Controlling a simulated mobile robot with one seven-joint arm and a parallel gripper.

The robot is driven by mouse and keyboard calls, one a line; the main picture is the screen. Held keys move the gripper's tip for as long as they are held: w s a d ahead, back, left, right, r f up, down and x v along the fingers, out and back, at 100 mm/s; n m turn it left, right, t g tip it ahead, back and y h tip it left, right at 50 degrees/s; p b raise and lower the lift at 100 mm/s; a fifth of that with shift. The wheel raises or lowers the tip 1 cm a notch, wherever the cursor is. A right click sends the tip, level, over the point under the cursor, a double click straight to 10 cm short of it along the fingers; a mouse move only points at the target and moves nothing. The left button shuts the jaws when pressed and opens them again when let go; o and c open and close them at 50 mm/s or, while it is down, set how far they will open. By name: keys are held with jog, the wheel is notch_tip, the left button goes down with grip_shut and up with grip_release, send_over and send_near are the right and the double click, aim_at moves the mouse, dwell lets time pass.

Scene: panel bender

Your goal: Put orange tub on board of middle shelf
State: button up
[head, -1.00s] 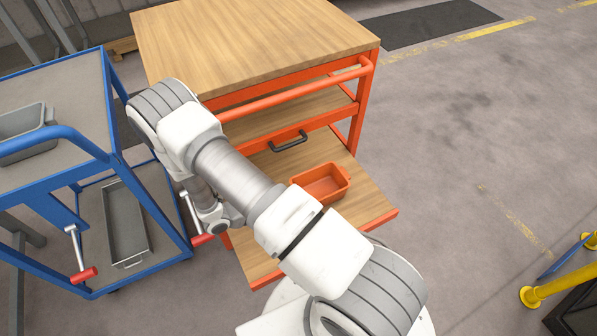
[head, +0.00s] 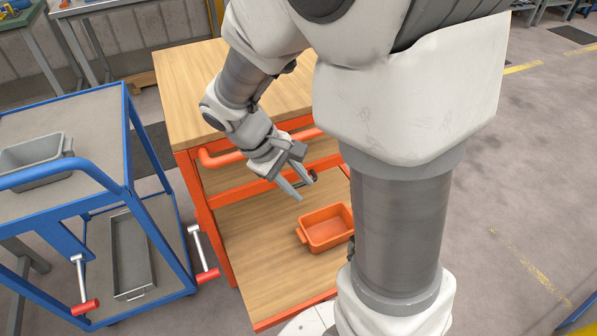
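The orange tub (head: 327,229) sits upright on the pulled-out lower wooden board (head: 255,280) of the orange cart. My gripper (head: 295,192) is open and empty, with its fingers pointing down, above and behind the tub, close to the cart's front. The middle shelf's wooden board (head: 318,150) shows partly beneath the top; my arm hides much of it. The cart's wooden top (head: 190,90) is bare where visible. My arm covers the right side of the cart.
An orange handle rail (head: 222,160) runs across the cart's front, near my gripper. A blue trolley (head: 128,140) on the left holds a grey bin (head: 38,160) on top and a grey tray (head: 128,255) below. Open floor lies to the right.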

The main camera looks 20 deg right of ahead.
jog(key=s+a+r+m+t+y, duration=0.2)
jog(key=s+r+t, duration=0.1)
jog(key=r, duration=0.4)
jog(key=s+a+r+m+t+y, duration=0.2)
jog(key=s+r+m+t+y, duration=0.1)
jog(key=s+r, duration=0.3)
jog(key=shift+s+r+t, duration=0.25)
jog(key=shift+r+t, duration=0.05)
jog(key=shift+r, duration=0.05)
